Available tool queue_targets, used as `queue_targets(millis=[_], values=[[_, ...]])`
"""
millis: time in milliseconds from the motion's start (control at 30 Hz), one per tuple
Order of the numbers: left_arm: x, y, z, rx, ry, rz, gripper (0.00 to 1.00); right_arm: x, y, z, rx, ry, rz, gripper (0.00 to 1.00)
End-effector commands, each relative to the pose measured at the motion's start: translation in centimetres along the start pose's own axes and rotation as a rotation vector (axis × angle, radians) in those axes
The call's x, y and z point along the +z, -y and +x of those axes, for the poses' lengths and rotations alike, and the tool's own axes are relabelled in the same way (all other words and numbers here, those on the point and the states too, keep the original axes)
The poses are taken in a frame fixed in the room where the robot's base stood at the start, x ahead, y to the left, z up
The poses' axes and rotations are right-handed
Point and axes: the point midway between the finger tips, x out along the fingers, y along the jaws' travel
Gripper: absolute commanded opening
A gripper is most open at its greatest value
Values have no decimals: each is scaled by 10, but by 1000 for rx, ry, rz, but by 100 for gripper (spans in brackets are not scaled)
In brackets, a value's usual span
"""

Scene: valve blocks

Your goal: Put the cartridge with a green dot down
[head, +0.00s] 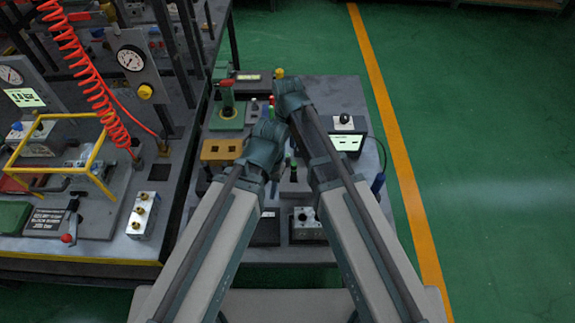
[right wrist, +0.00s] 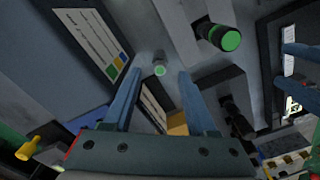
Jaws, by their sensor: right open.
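In the right wrist view my right gripper (right wrist: 162,74) is open, its two blue-grey fingers apart. A small pale cylinder with a green dot on its end, seemingly the cartridge (right wrist: 160,69), shows between the fingertips, and neither finger visibly touches it. It appears to stand in a grey surface. A larger black cylinder with a green top (right wrist: 228,39) is to the right, outside the fingers. In the head view my right gripper (head: 292,92) is over the narrow bench, with its fingertips hidden. My left arm's end (head: 264,148) is beside it, and its jaws cannot be made out.
The narrow grey bench (head: 345,92) carries a brown block (head: 221,149), a green base with a red handle (head: 227,98), a white-topped box (head: 346,142) and a small control box (head: 306,223). A crowded bench with a yellow frame (head: 62,115) stands left. Green floor is clear right.

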Motion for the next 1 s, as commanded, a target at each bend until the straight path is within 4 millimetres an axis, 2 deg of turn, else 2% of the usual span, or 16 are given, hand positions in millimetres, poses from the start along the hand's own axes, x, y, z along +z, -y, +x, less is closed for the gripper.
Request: queue_targets(millis=[33, 167, 467, 567, 800, 1000], values=[[-1, -1, 14, 0, 0, 0, 40, 0, 0, 14, 0, 0, 0, 57], [-2, -3, 28, 0, 0, 0, 40, 0, 0, 28, 0, 0, 0, 57], [-2, -3, 28, 0, 0, 0, 40, 0, 0, 28, 0, 0, 0, 57], [-2, -3, 28, 0, 0, 0, 40, 0, 0, 28, 0, 0, 0, 43], [-2, -3, 28, 0, 0, 0, 40, 0, 0, 28, 0, 0, 0, 0], [-2, -3, 28, 0, 0, 0, 40, 0, 0, 28, 0, 0, 0, 0]])
